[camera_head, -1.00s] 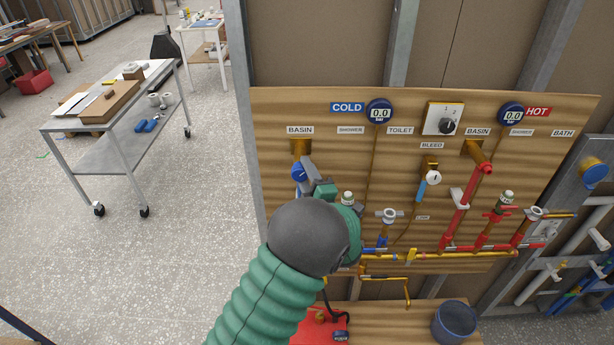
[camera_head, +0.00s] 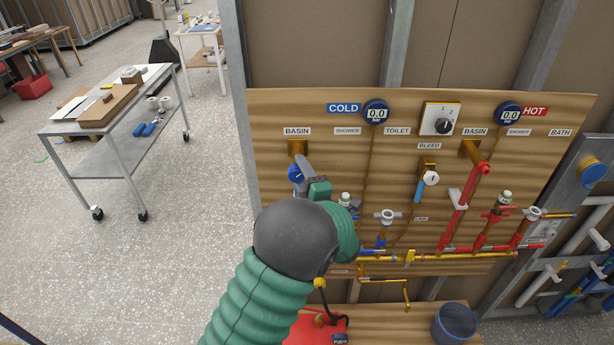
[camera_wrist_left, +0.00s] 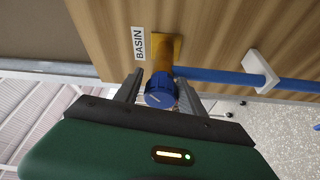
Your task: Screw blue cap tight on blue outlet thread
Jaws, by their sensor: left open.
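The blue cap (camera_head: 296,173) is at the end of the brass basin outlet (camera_head: 298,149) on the cold side of the wooden panel. It also shows in the left wrist view (camera_wrist_left: 160,91), with a pale line mark on its face, in line with the outlet (camera_wrist_left: 163,52). The outlet's thread is hidden, so I cannot tell how far the cap is on. My left gripper (camera_wrist_left: 158,86) is open, with one finger on each side of the cap. Finger contact is not clear. In the head view my left gripper (camera_head: 304,168) partly covers the cap. My right gripper is not in view.
The panel carries pressure gauges (camera_head: 376,112), a white bleed valve (camera_head: 431,178), red pipes (camera_head: 459,210) and yellow pipes (camera_head: 420,256). A blue pipe (camera_wrist_left: 215,76) runs beside the outlet.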

